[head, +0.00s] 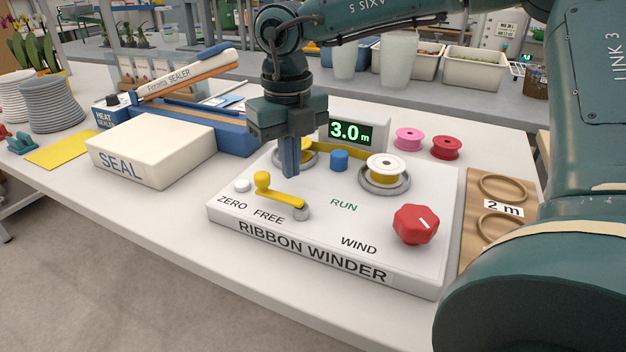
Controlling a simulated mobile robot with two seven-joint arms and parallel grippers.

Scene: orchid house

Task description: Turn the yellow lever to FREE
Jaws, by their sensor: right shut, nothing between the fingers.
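The ribbon winder (325,242) is a white box on the table with a printed top. Its yellow lever (282,194) has a round pivot at its right end and a knob at its left end. The lever points left, its knob just above the word FREE and away from the green word RUN on the right. My right gripper (290,172) points down over the panel, shut and empty, just behind the lever. Whether its tips touch the lever or panel I cannot tell. My left gripper is not in view.
A red knob (416,224) marked WIND, a white button (242,186) at ZERO, a white spool (385,168) and a 3.0 m display (350,131) are on the winder. A SEAL box (150,148) stands left. Pink (408,138) and red (446,147) spools lie behind.

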